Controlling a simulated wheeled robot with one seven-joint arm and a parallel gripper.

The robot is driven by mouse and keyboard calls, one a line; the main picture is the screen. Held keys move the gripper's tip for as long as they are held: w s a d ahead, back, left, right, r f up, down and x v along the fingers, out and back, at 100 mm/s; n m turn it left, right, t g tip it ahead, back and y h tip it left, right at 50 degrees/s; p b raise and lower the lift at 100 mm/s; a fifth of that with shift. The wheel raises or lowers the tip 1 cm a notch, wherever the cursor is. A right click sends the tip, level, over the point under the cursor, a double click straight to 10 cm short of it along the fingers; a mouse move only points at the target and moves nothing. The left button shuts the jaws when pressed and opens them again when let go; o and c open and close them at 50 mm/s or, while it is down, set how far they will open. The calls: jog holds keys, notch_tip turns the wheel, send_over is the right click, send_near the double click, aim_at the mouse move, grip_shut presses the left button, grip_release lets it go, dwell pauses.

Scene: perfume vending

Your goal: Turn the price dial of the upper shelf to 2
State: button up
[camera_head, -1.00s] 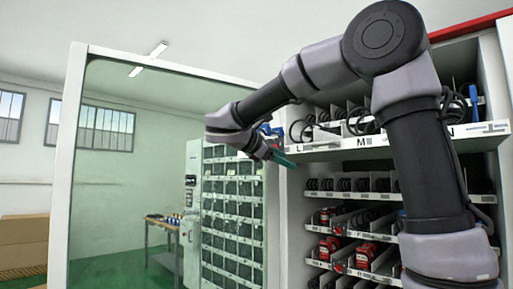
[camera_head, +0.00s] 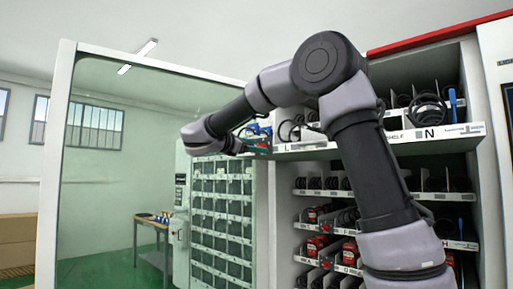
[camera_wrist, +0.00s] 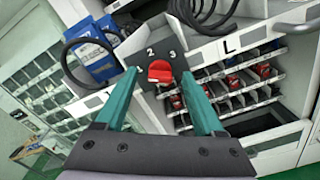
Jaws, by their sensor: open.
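The red price dial (camera_wrist: 160,72) shows in the wrist view on a dark plate at the front edge of the upper shelf (camera_head: 385,145). The digits 2 and 3 show above it. Its exact setting is hard to read. My gripper (camera_wrist: 163,75) is open, its two green fingers on either side of the dial in that picture, with nothing held. I cannot tell whether the fingertips touch it.
Blue boxes (camera_wrist: 92,45) and black coils (camera_wrist: 92,50) sit on the upper shelf close to the fingers. Lower shelves (camera_head: 318,193) hold red items and coils. The open glass door (camera_head: 120,200) stands at the left. Behind it is a small table (camera_head: 150,220).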

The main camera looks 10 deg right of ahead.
jog(key=shift+w+d, duration=0.3)
jog(key=shift+d, duration=0.15)
grip_shut()
jog(key=shift+m, duration=0.3)
jog(key=m, duration=1.1)
jog(key=shift+s+f, duration=0.1)
jog(key=shift+f, duration=0.15)
dwell(0.4)
